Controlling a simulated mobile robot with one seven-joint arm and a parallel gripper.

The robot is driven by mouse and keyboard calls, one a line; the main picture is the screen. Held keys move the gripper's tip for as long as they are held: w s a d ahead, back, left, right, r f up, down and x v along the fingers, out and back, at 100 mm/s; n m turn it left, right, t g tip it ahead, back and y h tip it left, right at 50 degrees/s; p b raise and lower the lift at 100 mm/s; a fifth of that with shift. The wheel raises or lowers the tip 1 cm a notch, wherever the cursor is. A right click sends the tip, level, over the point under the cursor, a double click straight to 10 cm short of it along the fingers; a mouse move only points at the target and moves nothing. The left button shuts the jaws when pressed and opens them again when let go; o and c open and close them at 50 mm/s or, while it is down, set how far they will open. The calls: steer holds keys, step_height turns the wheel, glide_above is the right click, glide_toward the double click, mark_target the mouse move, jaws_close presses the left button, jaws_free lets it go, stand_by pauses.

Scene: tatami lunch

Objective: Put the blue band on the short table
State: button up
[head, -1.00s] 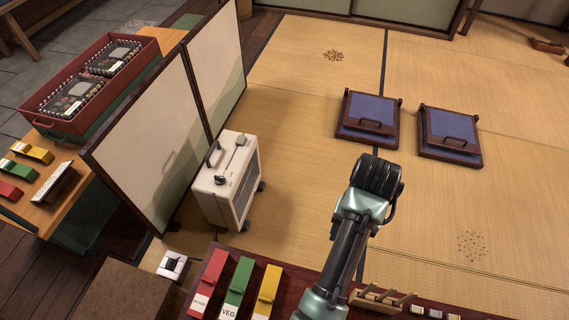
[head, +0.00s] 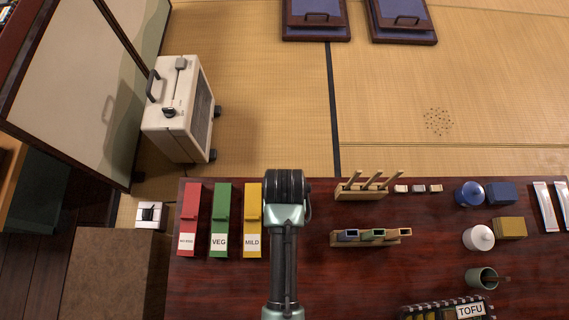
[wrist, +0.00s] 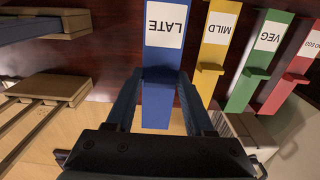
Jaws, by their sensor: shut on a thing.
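The blue band (wrist: 158,58), labelled LATE, shows in the wrist view between the two dark fingers of my gripper (wrist: 160,98). The gripper is shut on it, around its near end. It lies lengthwise beside the yellow band (wrist: 214,45) and at or just over the dark red table (wrist: 112,52); I cannot tell whether it touches the top. In the head view my gripper (head: 286,200) is over the far edge of the same dark red table (head: 320,290), right of the yellow band (head: 253,215), and hides the blue band.
Green (head: 221,215) and red (head: 191,210) bands stand left of the yellow one. A wooden rack (head: 360,188) and a holder (head: 365,238) stand right of my arm. Cups and boxes are further right. A white wheeled case (head: 175,110) stands on the tatami beyond.

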step_height(320, 180, down, 5)
steer(key=b, duration=0.2)
steer(key=shift+f+b, duration=0.15)
steer(key=shift+b, duration=0.2)
steer(key=o, duration=1.3)
